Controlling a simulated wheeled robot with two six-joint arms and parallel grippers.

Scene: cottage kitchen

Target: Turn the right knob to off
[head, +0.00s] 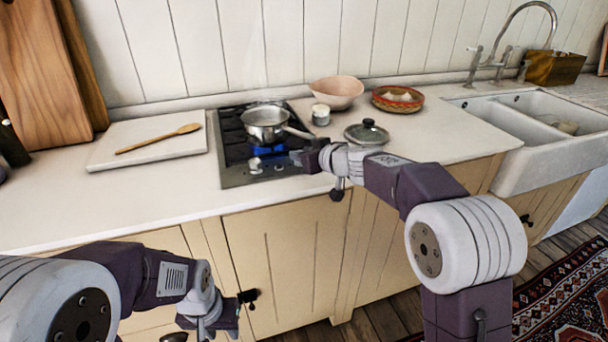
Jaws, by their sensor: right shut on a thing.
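The hob (234,150) is a black and steel unit set in the pale worktop. A steel pot (266,118) stands on it, with a blue flame (268,149) showing beneath. Small controls show on the hob's steel front strip, one of them a knob (255,166). My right gripper (297,158) reaches in from the right to the right part of this strip. It is shut on the right knob, which its fingers mostly hide; I cannot read the knob's angle. My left gripper (236,304) hangs low in front of the cupboards, away from the hob; its jaws are unclear.
The pot's handle (299,132) points right, just above my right gripper. A glass lid (367,133), a small jar (320,115), a pink bowl (337,92) and a patterned basket (397,98) stand to the right. A board (150,145) with a wooden spoon (158,139) lies left.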

